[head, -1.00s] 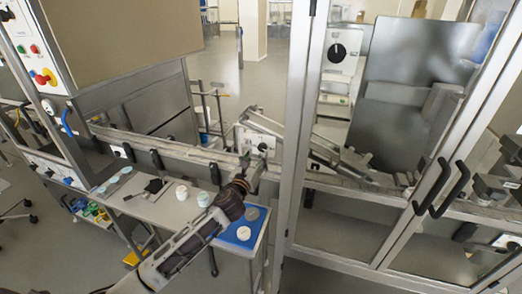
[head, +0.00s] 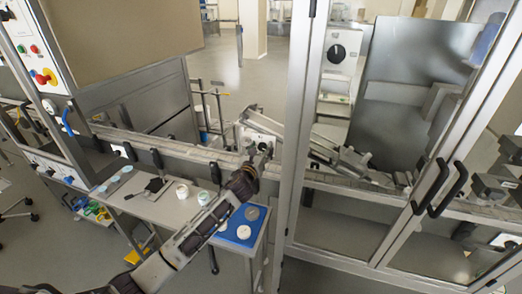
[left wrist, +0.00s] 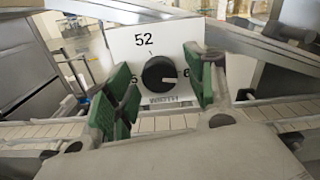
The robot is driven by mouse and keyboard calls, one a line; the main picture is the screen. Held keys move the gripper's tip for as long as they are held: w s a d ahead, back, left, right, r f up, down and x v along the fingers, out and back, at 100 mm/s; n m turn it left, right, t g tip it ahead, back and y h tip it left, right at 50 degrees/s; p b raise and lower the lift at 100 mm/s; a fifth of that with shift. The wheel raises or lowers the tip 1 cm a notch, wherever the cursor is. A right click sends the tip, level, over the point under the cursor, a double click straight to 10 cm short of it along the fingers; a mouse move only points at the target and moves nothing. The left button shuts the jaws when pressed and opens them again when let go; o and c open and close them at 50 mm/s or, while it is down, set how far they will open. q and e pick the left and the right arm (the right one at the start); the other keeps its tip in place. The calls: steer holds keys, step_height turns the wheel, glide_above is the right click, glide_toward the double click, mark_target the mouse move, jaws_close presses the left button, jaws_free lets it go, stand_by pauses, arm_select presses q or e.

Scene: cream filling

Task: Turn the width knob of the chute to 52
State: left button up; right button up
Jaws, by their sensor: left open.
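The width knob (left wrist: 158,74) is a black round knob on a white plate (left wrist: 120,42) in the left wrist view. The plate reads 52 above the knob, with partly hidden numbers at left and right and a width label below. In the head view the left gripper (head: 250,168) is just in front of the plate on the chute (head: 275,124).
A conveyor (head: 195,152) runs below the plate. A metal door frame (head: 300,130) rises close to the right of the chute's plate. Another black knob (head: 337,52) is behind the glass.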

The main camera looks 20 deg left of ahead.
arm_select(q)
steer(key=c, duration=1)
steer(key=shift+c, duration=0.2)
